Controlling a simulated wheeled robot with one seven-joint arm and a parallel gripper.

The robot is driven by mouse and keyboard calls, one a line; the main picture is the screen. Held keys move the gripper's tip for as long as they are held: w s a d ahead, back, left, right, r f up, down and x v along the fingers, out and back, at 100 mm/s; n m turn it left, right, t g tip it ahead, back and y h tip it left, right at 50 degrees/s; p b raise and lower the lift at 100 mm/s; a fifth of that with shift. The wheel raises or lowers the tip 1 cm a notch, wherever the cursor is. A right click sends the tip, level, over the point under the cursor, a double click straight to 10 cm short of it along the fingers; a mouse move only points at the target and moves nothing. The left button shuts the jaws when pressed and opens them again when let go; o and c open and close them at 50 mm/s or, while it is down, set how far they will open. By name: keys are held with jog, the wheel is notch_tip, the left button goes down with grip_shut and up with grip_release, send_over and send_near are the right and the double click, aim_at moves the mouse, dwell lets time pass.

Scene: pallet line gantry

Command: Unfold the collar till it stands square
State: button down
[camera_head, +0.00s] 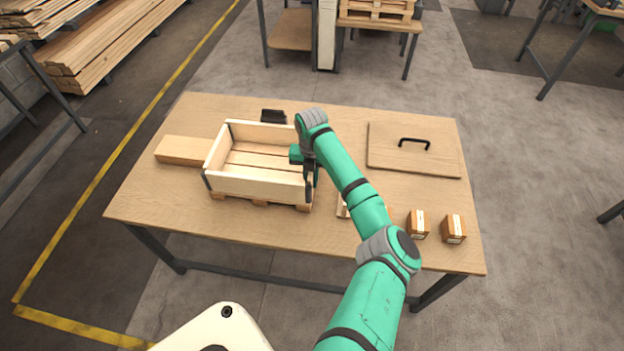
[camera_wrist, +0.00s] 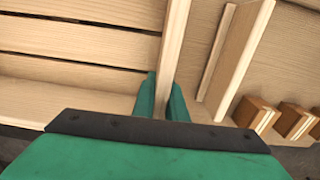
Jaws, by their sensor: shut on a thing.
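The collar (camera_head: 255,186) is a pale wooden frame with dark corner hinges. It stands open around the slatted deck of a pallet (camera_head: 262,160), with left, back and front walls upright and roughly four-sided in the head view. My gripper (camera_head: 309,182) is at its front right corner and hides much of the right wall. In the wrist view my gripper (camera_wrist: 163,98) is shut on the right wall of the collar (camera_wrist: 175,45), one green finger on each side. The front wall (camera_wrist: 70,97) runs left from near the fingers. Whether that corner is exactly square I cannot tell.
A flat lid with a black handle (camera_head: 385,150) lies at right. Two small boxes (camera_head: 418,225) (camera_head: 454,230) stand at the front right. A wooden piece (camera_head: 343,207) is right of the pallet. A wood block (camera_head: 180,151) lies left; a dark object (camera_head: 273,116) sits behind.

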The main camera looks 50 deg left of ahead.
jog(key=shift+w+d, duration=0.1)
jog(key=shift+d, duration=0.05)
jog(key=c, duration=1.8)
grip_release()
jog(key=shift+r, duration=0.1)
notch_tip(320, 180, up, 11)
jog(key=shift+f, duration=0.2)
jog(key=shift+w, duration=0.1)
